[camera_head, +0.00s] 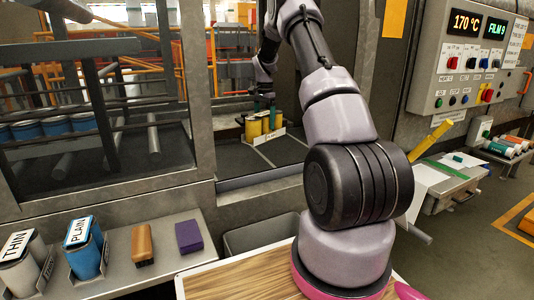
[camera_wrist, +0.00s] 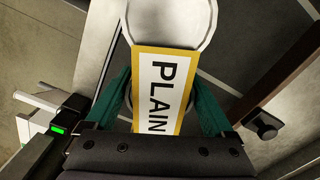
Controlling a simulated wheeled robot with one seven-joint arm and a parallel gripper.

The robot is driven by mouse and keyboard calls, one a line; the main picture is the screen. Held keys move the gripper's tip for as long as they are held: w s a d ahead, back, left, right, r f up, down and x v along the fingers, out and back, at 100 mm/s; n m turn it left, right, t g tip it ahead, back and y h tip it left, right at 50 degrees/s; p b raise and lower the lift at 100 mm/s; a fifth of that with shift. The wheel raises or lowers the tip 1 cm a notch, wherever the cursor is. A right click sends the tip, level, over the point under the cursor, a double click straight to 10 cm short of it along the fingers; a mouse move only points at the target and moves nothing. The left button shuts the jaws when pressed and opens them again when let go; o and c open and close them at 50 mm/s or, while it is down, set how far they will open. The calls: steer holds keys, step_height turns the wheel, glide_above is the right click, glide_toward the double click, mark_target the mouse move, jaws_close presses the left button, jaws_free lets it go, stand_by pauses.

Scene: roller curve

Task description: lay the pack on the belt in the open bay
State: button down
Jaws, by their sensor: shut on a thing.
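The pack (camera_head: 266,124) is a group of yellow cylinders in the open bay, with a pale label low on its front in the head view. In the wrist view its yellow-edged label (camera_wrist: 163,92) reads "PLAIN", and a round white end shows at the top. My gripper (camera_head: 262,104) is shut on the pack, with a teal finger on each side of it in the wrist view (camera_wrist: 165,105). The dark belt (camera_head: 285,150) lies under and around the pack. I cannot tell whether the pack touches the belt.
A grey post (camera_head: 200,90) stands left of the bay, with a bay of rollers and blue cans (camera_head: 55,126) behind bars beyond it. A shelf (camera_head: 165,272) holds a white "THIN" pack, a blue "PLAIN" pack (camera_head: 84,250) and two blocks. A control panel (camera_head: 465,60) is at right.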

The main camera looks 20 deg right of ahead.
steer(key=w+d+m, duration=0.4)
steer(key=shift+w+d, duration=0.15)
steer(key=shift+d, duration=0.1)
steer(key=shift+d+f+m, duration=0.1)
steer(key=shift+f+m, duration=0.2)
steer(key=shift+w+f, duration=0.1)
steer(key=shift+f, duration=4.5)
steer(key=shift+f, duration=0.1)
jaws_free()
steer(key=shift+f, duration=0.15)
